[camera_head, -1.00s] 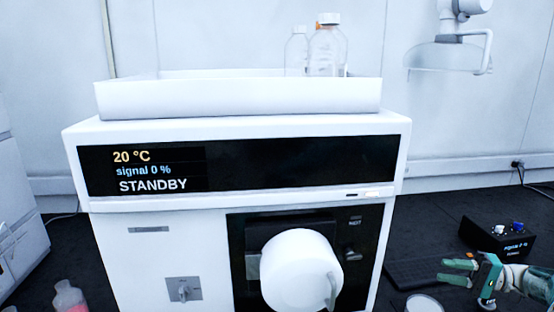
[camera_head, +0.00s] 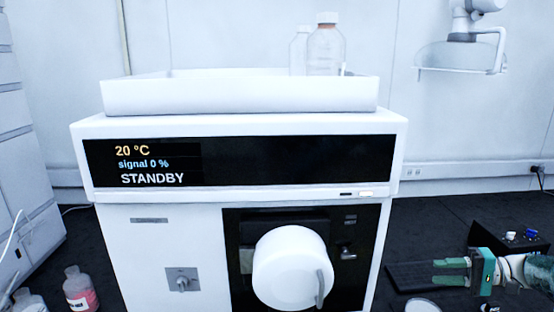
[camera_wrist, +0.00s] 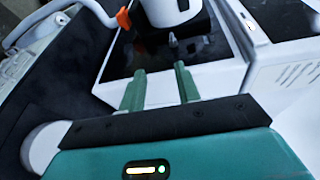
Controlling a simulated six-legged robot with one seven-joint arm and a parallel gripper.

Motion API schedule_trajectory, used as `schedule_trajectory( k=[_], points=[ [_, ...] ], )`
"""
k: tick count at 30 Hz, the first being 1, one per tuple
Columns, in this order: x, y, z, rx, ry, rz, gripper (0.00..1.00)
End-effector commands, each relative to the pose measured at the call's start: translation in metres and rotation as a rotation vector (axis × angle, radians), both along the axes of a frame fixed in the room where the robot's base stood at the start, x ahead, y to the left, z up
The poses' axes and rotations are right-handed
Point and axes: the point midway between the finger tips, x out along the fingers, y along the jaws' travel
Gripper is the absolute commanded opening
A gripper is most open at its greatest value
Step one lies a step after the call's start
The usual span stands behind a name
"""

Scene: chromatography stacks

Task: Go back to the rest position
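My gripper (camera_head: 452,271) is at the lower right in the head view, to the right of the white instrument and apart from it. Its two green fingers point left. In the wrist view, my gripper (camera_wrist: 160,82) shows its two green fingers spread apart with nothing between them. The white chromatography instrument (camera_head: 160,240) fills the middle of the head view. Its dark display reads 20 °C, signal 0 % and STANDBY. A round white knob-like part (camera_head: 290,270) with a handle is on its front.
A white tray (camera_head: 240,97) with clear bottles (camera_head: 325,50) sits on top of the instrument. A dark control box (camera_head: 510,238) with knobs is behind my gripper. A bottle with pink liquid (camera_head: 80,290) stands at the lower left. A round white-rimmed vessel (camera_head: 422,305) is at the bottom edge.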

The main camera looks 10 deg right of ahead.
Motion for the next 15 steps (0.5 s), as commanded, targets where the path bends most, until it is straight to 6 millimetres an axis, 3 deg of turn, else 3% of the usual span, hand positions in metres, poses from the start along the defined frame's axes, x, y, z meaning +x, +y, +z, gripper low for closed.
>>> schedule_trajectory(
  k=[8, 15],
  points=[
    [0.009, 0.083, 0.018, -0.213, 0.146, 0.093, 0.33],
    [-0.01, 0.173, 0.033, -0.517, 0.264, 0.163, 0.33]
  ],
)
